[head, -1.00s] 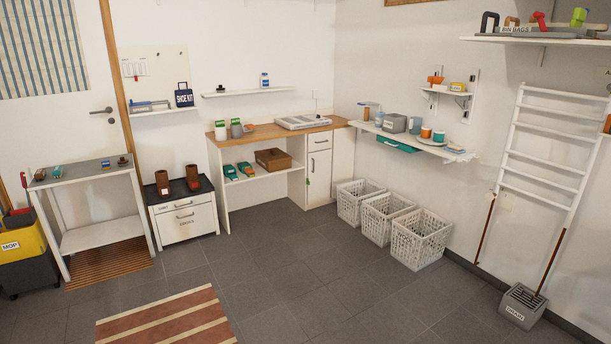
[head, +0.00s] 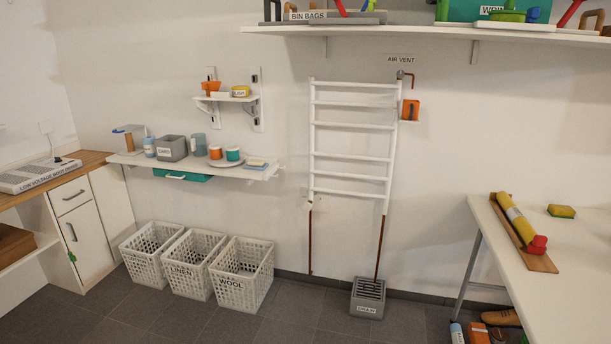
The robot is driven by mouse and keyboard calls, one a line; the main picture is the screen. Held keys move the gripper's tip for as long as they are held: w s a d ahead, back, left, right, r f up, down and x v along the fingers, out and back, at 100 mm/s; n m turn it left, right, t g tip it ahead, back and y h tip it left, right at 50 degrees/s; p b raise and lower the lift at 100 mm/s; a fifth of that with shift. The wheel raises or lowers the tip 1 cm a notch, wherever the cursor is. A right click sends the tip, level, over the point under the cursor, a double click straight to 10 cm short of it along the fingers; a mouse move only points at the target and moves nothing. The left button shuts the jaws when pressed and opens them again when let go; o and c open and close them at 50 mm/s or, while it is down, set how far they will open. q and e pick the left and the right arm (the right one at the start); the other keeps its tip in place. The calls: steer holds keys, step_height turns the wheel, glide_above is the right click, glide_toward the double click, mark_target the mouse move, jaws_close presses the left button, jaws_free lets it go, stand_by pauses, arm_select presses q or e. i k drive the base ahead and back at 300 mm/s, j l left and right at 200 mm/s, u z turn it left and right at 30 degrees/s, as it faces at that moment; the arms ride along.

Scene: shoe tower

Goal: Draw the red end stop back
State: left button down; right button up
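A red rounded piece (head: 537,244) sits at the near end of a yellow cylinder (head: 514,217). It may be the end stop, but I cannot tell for sure. The cylinder lies lengthwise on a brown wooden board (head: 540,264) on the white table at the right. Other red pieces stand on the high shelf, one near the BIN BAGS label (head: 307,16), partly cut off by the top edge. Neither of my grippers shows in the head view.
A yellow sponge-like block (head: 561,211) lies on the white table (head: 575,250) beside the board. A ladder-like white rack (head: 350,152) hangs on the wall above a grey drain box (head: 368,298). White baskets (head: 241,275) stand left. Shoes and bottles sit under the table. The middle floor is clear.

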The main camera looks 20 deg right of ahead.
mark_target(537, 246)
steer(key=i+l+z, duration=0.2)
steer(key=i+z, duration=0.2)
steer(key=i, duration=0.15)
steer(key=i+z, duration=0.35)
steer(key=i, duration=0.2)
steer(key=i+j+z, duration=0.1)
steer(key=i+z, duration=0.3)
steer(key=i, duration=0.15)
